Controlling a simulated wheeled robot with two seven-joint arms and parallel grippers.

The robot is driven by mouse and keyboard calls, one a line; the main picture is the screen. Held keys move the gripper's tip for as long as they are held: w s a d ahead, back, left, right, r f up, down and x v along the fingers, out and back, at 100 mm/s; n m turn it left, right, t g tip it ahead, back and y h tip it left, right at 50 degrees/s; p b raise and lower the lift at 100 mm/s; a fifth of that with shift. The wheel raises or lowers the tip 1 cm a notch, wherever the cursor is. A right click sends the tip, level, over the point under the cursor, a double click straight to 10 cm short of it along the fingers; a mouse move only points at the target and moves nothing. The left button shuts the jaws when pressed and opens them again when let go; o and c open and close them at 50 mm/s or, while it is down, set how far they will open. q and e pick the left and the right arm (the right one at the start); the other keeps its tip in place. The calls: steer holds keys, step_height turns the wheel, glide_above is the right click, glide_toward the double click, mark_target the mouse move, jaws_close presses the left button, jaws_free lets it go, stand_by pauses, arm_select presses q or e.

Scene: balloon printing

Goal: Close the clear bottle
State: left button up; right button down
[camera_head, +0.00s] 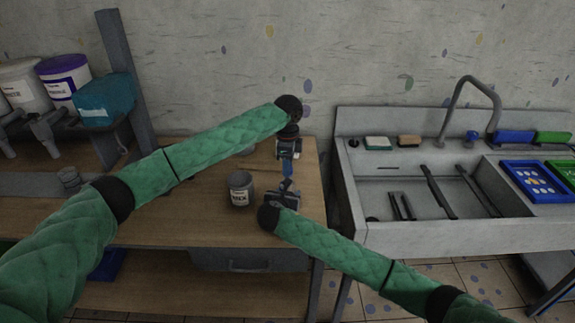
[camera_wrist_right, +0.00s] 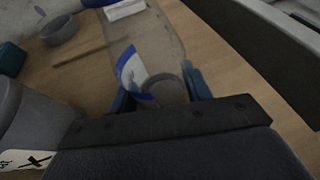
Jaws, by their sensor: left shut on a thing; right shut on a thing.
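The clear bottle (camera_wrist_right: 158,40), with a blue and white label (camera_wrist_right: 130,72), stretches away from my right gripper in the right wrist view. A round, greyish cap-like piece (camera_wrist_right: 168,90) is at the bottle's near end, between the blue fingertips of my right gripper (camera_wrist_right: 160,92). Whether it sits fully on the bottle cannot be told. In the head view my left gripper (camera_head: 288,152) is just above my right gripper (camera_head: 286,188) at the table's right side. It is shut at the bottle's far side; its exact hold is hidden.
A grey can (camera_head: 240,188) stands on the wooden table (camera_head: 180,215), left of my right gripper. A sink (camera_head: 410,180) with tools is to the right. Paint buckets (camera_head: 65,75) and a teal box (camera_head: 105,98) are at the back left. Bare table lies left of the can.

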arm_select(q)
steer(key=m, duration=0.7)
steer(key=shift+w+a, duration=0.1)
steer(key=m, duration=1.1)
steer(key=shift+m, duration=0.3)
steer(key=m, duration=0.5)
steer(key=shift+m, duration=0.4)
steer(key=o, duration=0.9)
steer(key=shift+o, duration=0.2)
steer(key=shift+r, duration=2.2)
steer(key=shift+c, duration=0.4)
